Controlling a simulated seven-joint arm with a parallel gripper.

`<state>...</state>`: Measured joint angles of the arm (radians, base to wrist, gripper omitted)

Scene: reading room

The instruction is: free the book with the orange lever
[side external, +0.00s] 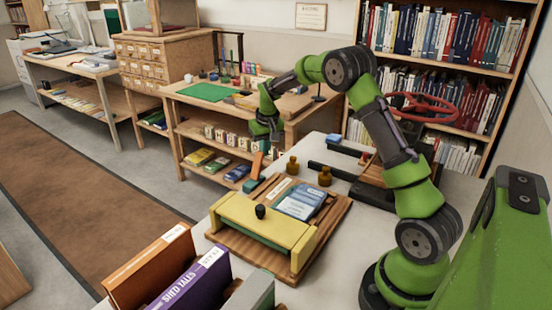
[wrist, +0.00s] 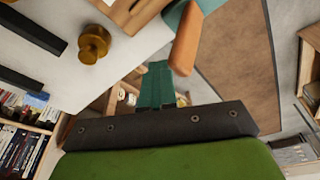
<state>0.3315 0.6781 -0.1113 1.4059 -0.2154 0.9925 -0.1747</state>
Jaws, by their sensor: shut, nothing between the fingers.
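The orange lever (side external: 257,165) stands tilted upward from a teal block (side external: 250,186) at the back edge of a wooden board (side external: 328,222). It also shows in the wrist view (wrist: 186,42), close beside my fingers. A blue book (side external: 300,200) with pale labels lies on the board, behind a yellow bar (side external: 255,222) with a black knob. The bar hides part of what lies beneath it. My gripper (side external: 268,130) is above and behind the lever, apart from it in the side view. Its green fingers (wrist: 157,85) are shut together and empty.
Two brass weights (side external: 292,166) (side external: 325,177) and dark bars (side external: 335,172) lie behind the board. Upright books (side external: 195,285) stand at the front left. A side table (side external: 210,105) with shelves stands behind, across a floor gap.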

